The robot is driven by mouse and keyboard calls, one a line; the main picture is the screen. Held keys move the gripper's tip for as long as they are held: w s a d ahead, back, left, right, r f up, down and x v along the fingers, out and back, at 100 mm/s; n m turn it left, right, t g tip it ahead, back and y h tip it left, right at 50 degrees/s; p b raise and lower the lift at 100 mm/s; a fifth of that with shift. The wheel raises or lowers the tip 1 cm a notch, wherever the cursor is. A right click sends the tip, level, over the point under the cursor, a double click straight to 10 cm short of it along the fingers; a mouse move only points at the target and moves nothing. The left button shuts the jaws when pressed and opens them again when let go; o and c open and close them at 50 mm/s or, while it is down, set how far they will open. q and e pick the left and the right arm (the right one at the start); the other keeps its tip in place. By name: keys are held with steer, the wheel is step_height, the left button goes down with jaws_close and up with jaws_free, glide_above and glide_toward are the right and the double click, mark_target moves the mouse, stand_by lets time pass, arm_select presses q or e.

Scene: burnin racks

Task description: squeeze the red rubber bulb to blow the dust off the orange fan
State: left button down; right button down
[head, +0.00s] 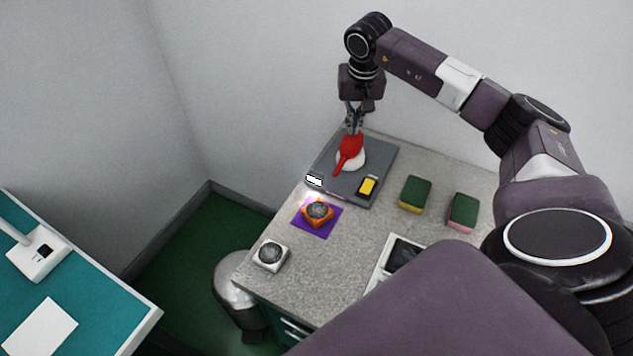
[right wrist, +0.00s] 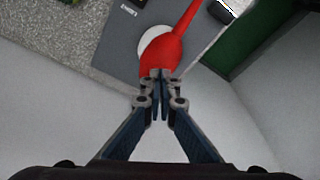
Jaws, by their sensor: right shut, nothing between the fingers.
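The red rubber bulb (head: 350,148) rests on a round white base (head: 357,161) on a grey plate (head: 374,157), its narrow nozzle pointing toward the orange fan. The orange fan (head: 328,217) sits on a purple square (head: 318,230), with a grey dusty-looking top. My right gripper (head: 354,128) points down at the bulb's far, wide end. In the right wrist view the fingertips (right wrist: 160,84) are shut together at the edge of the red bulb (right wrist: 178,46), with nothing between them. I cannot tell whether they touch it. My left gripper is not in view.
A white fan (head: 270,255) stands near the counter's left edge. A yellow block (head: 367,186) is on the grey plate. Two sponges, green-yellow (head: 415,194) and green-pink (head: 463,211), lie to the right. A metal bin (head: 236,283) stands on the floor; a teal table (head: 90,285) is at left.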

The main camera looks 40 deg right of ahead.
mark_target(353, 137)
steer(key=shift+f+b, duration=1.3)
steer(key=shift+f, duration=0.6)
steer(key=shift+r+p, duration=1.45)
steer(key=shift+r, duration=0.5)
steer(key=shift+f+b, duration=1.35)
steer(key=shift+f, duration=0.6)
steer(key=shift+r+p, duration=0.9)
steer(key=shift+r, duration=0.25)
steer(key=shift+r+p, duration=0.5)
steer(key=shift+r, duration=0.3)
